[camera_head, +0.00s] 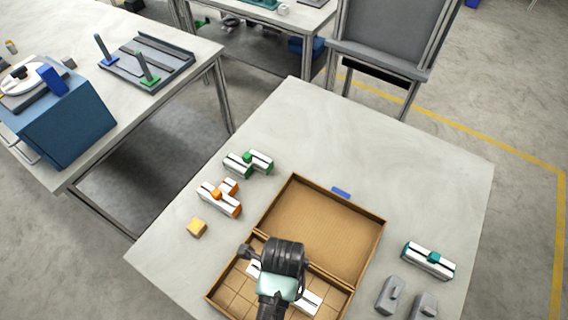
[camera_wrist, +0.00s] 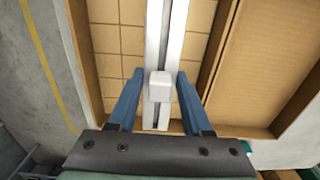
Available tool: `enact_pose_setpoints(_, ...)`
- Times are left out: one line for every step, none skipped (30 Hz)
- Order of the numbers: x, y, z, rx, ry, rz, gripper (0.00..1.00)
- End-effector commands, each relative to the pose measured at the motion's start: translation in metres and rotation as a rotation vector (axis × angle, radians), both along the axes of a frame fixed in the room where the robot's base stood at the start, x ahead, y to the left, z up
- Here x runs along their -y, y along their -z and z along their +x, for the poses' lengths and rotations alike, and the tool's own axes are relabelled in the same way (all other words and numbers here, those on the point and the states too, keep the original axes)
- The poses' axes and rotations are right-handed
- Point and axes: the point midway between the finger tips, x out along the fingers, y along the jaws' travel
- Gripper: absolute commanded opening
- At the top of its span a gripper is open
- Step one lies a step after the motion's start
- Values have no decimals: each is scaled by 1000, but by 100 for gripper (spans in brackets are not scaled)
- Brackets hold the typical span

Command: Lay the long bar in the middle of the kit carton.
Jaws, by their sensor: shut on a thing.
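The long bar is white with a dark lengthwise groove and a pale knob at its middle; its end shows in the head view (camera_head: 308,299) and most of it in the wrist view (camera_wrist: 154,32). My gripper (camera_wrist: 160,88) has its blue fingers shut on the bar's knob. The kit carton (camera_head: 332,195) lies open, its gridded half (camera_head: 228,289) under the bar and my wrist. The bar runs lengthwise over this gridded half. I cannot tell whether it touches the carton floor. In the head view my wrist hides the bar's middle and the fingers.
An orange-and-white piece (camera_head: 220,198), a green-and-white piece (camera_head: 248,163) and a yellow block (camera_head: 197,228) lie left of the carton. A teal-and-white piece (camera_head: 428,260) and two grey blocks (camera_head: 390,295) lie right. The table's far part is clear.

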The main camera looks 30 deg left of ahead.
Motion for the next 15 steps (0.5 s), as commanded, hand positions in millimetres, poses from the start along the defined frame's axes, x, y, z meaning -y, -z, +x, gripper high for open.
enact_pose_setpoints(0, 5, 0, -1, 0, 0, 0)
enact_pose_setpoints(0, 9, 0, -1, 0, 0, 0)
enact_pose_setpoints(0, 16, -1, -2, 0, -1, 0)
enact_pose_setpoints(0, 21, -1, -3, -1, -1, 0)
enact_pose_setpoints(0, 25, 0, -2, -1, -1, 0)
enact_pose_setpoints(0, 30, 0, -2, -1, -1, 0)
enact_pose_setpoints(0, 34, 0, -1, 0, 0, 0)
enact_pose_setpoints(0, 37, 0, -1, 0, 0, 0)
enact_pose_setpoints(0, 39, 0, 0, 0, 0, 0)
enact_pose_setpoints(0, 40, 0, 0, 0, 0, 0)
enact_pose_setpoints(0, 41, 0, 1, 0, 1, 0)
enact_pose_setpoints(0, 41, 0, 1, 0, 1, 0)
enact_pose_setpoints(0, 41, 0, 2, 0, 1, 0)
enact_pose_setpoints(0, 41, 0, 2, 0, 1, 0)
enact_pose_setpoints(0, 41, 0, 2, 0, 1, 0)
